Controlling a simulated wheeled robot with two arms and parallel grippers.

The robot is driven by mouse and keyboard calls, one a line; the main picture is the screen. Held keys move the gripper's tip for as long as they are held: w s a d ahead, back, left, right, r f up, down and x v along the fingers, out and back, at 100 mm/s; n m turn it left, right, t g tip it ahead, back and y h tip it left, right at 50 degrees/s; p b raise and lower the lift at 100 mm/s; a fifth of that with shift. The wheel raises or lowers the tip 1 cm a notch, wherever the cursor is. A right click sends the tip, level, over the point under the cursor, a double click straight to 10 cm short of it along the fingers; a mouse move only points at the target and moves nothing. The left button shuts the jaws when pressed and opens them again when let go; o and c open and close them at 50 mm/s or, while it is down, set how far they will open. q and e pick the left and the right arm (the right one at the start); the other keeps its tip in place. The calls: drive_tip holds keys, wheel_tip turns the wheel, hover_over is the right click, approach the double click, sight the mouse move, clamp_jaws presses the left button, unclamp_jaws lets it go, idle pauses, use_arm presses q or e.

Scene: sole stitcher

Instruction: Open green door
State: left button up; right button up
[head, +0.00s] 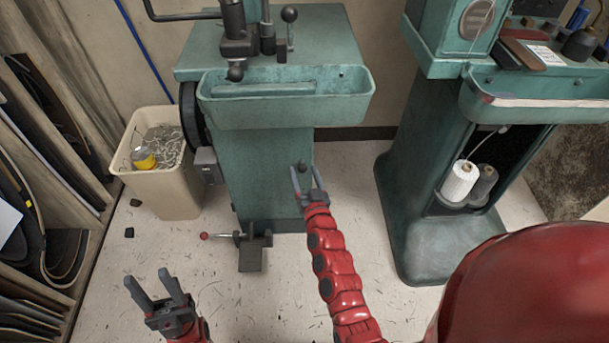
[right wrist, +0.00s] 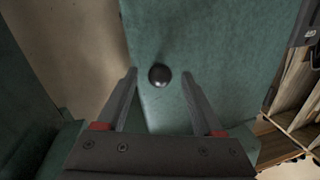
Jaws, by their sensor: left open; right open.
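The green door (head: 262,175) is the front panel of the middle green machine's pedestal, and it looks shut. A round dark knob (head: 305,164) sits near its right edge in the head view. In the right wrist view the black knob (right wrist: 159,75) stands out from the green panel (right wrist: 215,35). My right gripper (head: 308,176) is open in front of the knob. Its fingertips (right wrist: 159,78) lie on either side of the knob in the picture, with gaps on both sides and no visible contact. My left gripper (head: 150,277) is open and empty, low at the left.
A beige bin (head: 165,190) with scraps stands left of the machine. A pedal (head: 251,255) sticks out at its foot. A second green machine (head: 425,220) with thread spools (head: 460,181) stands at right. A wooden rack (head: 50,150) lines the left. Floor between the machines is clear.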

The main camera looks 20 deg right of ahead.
clamp_jaws()
idle(0.3)
idle(1.1)
